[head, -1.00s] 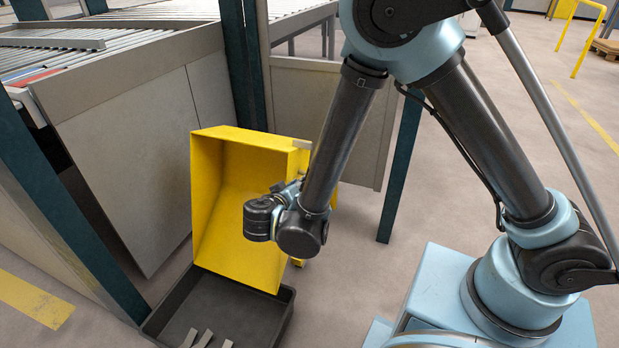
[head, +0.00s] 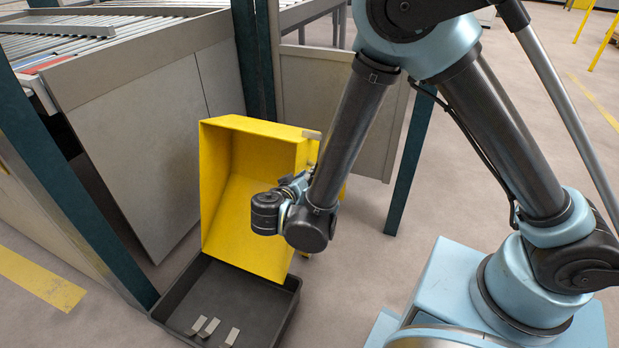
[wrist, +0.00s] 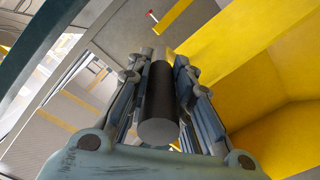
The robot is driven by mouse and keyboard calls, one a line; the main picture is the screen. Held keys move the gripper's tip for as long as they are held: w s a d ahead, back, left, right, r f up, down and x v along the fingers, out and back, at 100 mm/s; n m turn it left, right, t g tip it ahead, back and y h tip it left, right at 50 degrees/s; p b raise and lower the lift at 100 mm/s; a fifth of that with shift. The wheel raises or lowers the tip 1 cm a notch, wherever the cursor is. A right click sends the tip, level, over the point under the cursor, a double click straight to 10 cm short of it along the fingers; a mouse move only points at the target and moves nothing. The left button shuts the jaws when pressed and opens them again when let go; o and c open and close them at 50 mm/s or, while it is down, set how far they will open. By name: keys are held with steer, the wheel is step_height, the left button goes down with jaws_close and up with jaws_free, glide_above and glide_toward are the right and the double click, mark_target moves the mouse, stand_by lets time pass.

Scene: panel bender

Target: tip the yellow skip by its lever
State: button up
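The yellow skip (head: 247,190) is tipped forward, its open side facing down over a dark tray (head: 270,318). Its inside looks empty. Several small light strips (head: 210,327) lie in the tray. My gripper (head: 296,184) is at the skip's right side, partly hidden by my wrist. In the wrist view, the two fingers of my gripper (wrist: 160,75) lie close along both sides of a dark cylindrical bar (wrist: 160,95), apparently the lever's grip. The yellow skip fills the right of that view (wrist: 265,60). The lever's joint to the skip is hidden.
A grey-panelled machine with a roller table (head: 130,45) stands behind and left of the skip. Dark green posts stand at left (head: 70,195) and right (head: 411,165). Open floor lies at the right, with yellow rails (head: 602,45) farther back.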

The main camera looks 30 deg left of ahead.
steer(key=shift+o, duration=0.4)
steer(key=v, duration=1.4)
steer(key=shift+s+a, duration=0.15)
steer(key=shift+s, duration=0.05)
steer(key=shift+x, duration=1.25)
steer(key=shift+d, duration=0.25)
